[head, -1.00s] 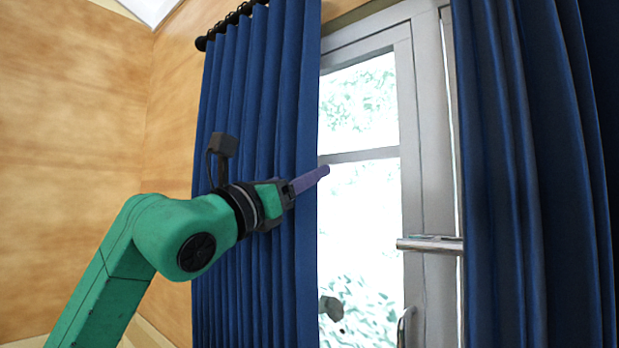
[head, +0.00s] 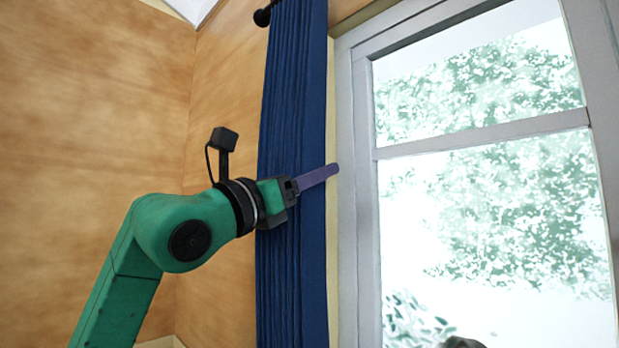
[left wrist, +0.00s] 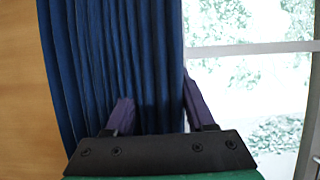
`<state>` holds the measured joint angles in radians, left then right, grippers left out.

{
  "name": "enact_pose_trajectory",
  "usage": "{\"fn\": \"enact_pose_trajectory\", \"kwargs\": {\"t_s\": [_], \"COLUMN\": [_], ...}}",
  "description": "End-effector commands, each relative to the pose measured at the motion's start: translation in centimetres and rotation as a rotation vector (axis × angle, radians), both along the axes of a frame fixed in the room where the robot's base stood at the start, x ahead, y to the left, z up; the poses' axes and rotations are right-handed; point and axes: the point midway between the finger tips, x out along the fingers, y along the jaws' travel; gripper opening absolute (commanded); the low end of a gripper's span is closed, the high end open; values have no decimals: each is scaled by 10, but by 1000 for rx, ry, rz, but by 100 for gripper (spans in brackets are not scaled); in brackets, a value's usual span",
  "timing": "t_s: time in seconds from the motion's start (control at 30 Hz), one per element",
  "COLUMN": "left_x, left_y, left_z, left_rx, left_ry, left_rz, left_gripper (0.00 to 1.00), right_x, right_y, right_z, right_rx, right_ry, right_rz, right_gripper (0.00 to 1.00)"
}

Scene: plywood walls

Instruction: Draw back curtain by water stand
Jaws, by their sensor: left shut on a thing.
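The blue curtain (head: 292,100) hangs from a dark rod end (head: 263,16) at the window's left side, bunched into a narrow strip of tight folds. My left gripper (head: 325,174), green with purple fingers, lies across the curtain at mid-height, its tips near the curtain's right edge. In the left wrist view the curtain (left wrist: 112,50) fills the space between the two purple fingers (left wrist: 155,105), which are shut on its edge. The water stand is not in view. My right gripper is not in view.
The grey-framed window (head: 362,200) stands uncovered right of the curtain, with bright foliage outside. A plywood wall (head: 110,120) meets another in a corner on the left. A dark object (head: 462,342) shows at the bottom edge; I cannot tell what it is.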

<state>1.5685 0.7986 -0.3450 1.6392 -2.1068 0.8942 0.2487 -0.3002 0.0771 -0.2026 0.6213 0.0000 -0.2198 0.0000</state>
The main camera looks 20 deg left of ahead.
Motion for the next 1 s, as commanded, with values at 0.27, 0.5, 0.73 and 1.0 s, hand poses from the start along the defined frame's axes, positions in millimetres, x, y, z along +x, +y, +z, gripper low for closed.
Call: {"fn": "enact_pose_trajectory", "kwargs": {"t_s": [0.27,0.5,0.73,1.0], "left_x": [0,0,-2,-50], "left_y": [-1,-1,0,20], "left_z": [0,0,-2,-32], "left_rx": [-1,1,0,1], "left_ry": [3,2,2,-2], "left_rz": [-3,-2,-1,3], "left_gripper": [0,85,85,85], "right_x": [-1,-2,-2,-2], "right_y": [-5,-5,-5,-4], "right_z": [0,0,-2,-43], "right_rx": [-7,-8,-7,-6], "right_ry": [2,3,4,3], "right_rz": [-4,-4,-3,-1], "right_gripper": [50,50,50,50]}}
